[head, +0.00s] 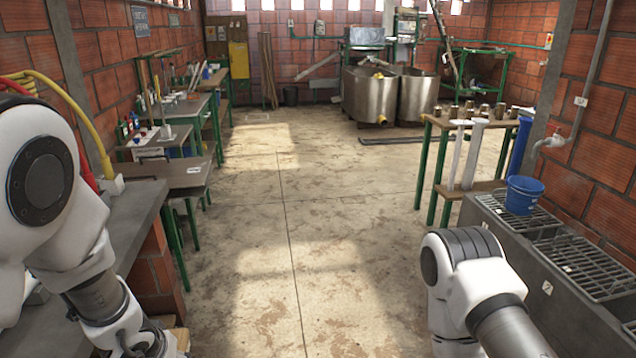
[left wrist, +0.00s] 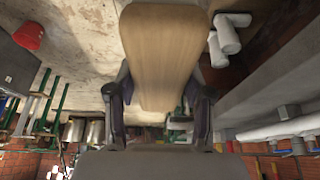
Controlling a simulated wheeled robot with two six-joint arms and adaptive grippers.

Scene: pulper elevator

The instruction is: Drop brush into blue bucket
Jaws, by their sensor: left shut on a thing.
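The blue bucket (head: 523,197) stands upright on a metal grate over the grey trough at the right of the head view. My left gripper (left wrist: 158,98) is shut on a wide, pale wooden piece, which I take to be the brush (left wrist: 160,45), in the left wrist view. The wood runs up from between the fingers to the top edge of that view, and its bristles are hidden. In the head view my left arm reaches down at the lower left, and the brush does not show there. My right gripper is below the frame.
Metal grates (head: 588,268) lie open beside the bucket. A green-legged table (head: 440,124) with several metal pieces stands behind it. A grey counter (head: 135,212) runs along the left. The concrete floor (head: 290,240) between is clear. A red bucket (left wrist: 29,37) shows in the wrist view.

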